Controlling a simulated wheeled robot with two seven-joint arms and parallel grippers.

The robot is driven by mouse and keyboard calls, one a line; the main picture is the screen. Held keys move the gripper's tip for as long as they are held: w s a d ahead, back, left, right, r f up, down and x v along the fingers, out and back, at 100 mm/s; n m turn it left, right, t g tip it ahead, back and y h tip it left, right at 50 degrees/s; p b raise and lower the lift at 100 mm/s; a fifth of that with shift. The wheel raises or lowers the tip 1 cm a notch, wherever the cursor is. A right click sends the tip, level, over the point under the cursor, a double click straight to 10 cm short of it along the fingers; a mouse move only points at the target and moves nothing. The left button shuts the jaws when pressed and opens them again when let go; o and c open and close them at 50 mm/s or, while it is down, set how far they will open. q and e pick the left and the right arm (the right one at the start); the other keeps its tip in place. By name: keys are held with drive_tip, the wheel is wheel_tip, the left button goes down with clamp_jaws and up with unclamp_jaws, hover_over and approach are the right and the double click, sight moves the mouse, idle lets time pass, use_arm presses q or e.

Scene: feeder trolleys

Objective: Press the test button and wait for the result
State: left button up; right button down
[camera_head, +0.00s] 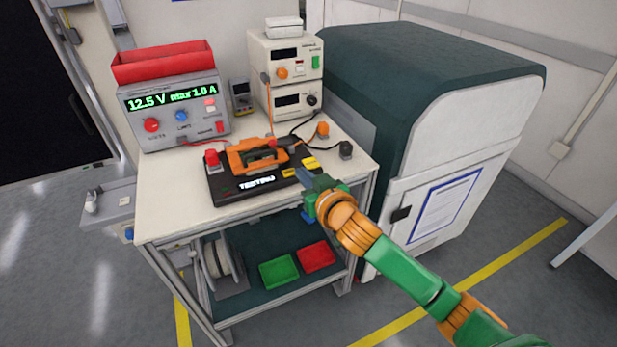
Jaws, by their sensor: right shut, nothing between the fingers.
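The black test fixture (222,190) sits on the white trolley top, and its front display reads "TESTING". A red button (211,158) stands at its left end. An orange frame-like part (243,160) lies on the fixture, with a dark and orange clamp-like piece at its right end. My right gripper (303,180) is shut and empty at the fixture's front right corner, beside small yellow labels; I cannot tell whether it touches the fixture. My left gripper does not show.
A power supply (170,124) reading "12.5 V max 1.0 A" stands back left, carrying a red bin (163,63). Stacked instruments (280,100) and a multimeter (241,96) stand behind. Green (279,271) and red (317,257) trays lie on the lower shelf. A large cabinet (440,100) stands right.

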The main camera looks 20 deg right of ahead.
drive_tip(key=v, duration=0.2)
drive_tip(key=shift+s+r, duration=0.1)
drive_tip(key=shift+s, duration=0.25)
idle(0.4)
drive_tip(key=s+d+f+g+h, duration=0.1)
drive_tip(key=s+d+f+g, duration=0.1)
drive_tip(key=f, duration=0.9)
drive_tip(key=s+d+f+g, duration=0.1)
drive_tip(key=d+f+g, duration=0.15)
drive_tip(key=f, duration=0.85)
drive_tip(key=s+f+g, duration=0.4)
drive_tip(key=s+f, duration=0.6)
drive_tip(key=f, duration=0.3)
drive_tip(key=s+a+f+g, duration=0.1)
drive_tip(key=s+f, duration=0.3)
drive_tip(key=s, duration=0.5)
drive_tip(key=s+a+f+n+g, duration=0.1)
drive_tip(key=s+f, duration=0.3)
drive_tip(key=s, duration=0.5)
drive_tip(key=s+a+f+n+g, duration=0.1)
drive_tip(key=s+a+f+g, duration=0.1)
drive_tip(key=s, duration=0.7)
wheel_tip(320, 180, down, 3)
drive_tip(key=shift+s+r+g, duration=0.1)
drive_tip(key=shift+s+g, duration=0.3)
drive_tip(key=shift+g, duration=0.45)
